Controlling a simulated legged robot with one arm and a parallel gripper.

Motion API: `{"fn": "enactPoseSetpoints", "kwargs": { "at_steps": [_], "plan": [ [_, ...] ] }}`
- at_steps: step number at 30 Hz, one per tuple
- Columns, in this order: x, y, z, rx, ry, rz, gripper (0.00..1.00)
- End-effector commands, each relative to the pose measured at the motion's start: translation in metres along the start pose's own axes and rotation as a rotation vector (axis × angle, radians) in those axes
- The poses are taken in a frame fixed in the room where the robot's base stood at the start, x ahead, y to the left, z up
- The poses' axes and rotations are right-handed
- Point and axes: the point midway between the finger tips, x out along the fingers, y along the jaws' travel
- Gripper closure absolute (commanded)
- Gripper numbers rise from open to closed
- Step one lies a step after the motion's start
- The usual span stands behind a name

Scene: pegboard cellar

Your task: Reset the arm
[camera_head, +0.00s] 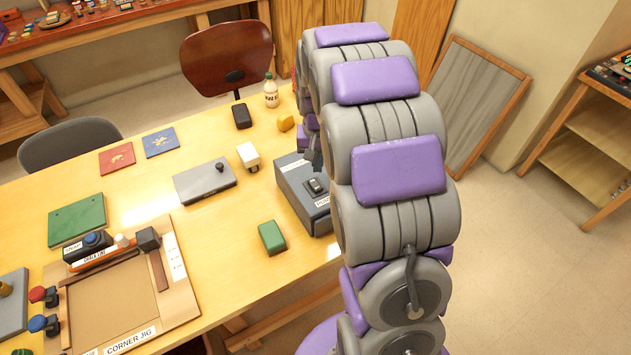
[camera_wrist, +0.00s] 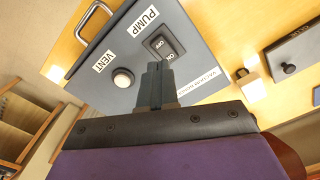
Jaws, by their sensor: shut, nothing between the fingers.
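My gripper (camera_wrist: 158,70) is shut and empty in the wrist view. Its narrow dark fingers point at a blue-grey box (camera_wrist: 196,48) with PUMP and VENT labels. The fingertips overlap the lower edge of the box's black ON/OFF rocker switch (camera_wrist: 165,43) in the picture; I cannot tell whether they touch it. A round white button (camera_wrist: 123,78) is left of the fingers.
The floor (camera_head: 530,260) on the right is clear.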

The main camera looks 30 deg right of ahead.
Motion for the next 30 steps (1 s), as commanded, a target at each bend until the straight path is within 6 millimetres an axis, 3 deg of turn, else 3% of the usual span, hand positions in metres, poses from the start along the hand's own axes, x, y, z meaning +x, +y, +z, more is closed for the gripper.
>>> {"fn": "enactPoseSetpoints", "kwargs": {
  "at_steps": [8,13,21,30],
  "plan": [
    [0.000,0.000,0.001,-0.001,-0.001,0.000,1.00],
    [-0.013,-0.005,0.023,-0.031,-0.010,0.003,1.00],
    [-0.054,-0.014,0.111,-0.149,-0.041,0.010,1.00],
    [-0.080,-0.008,0.218,-0.294,-0.090,0.019,1.00]
  ]
}}
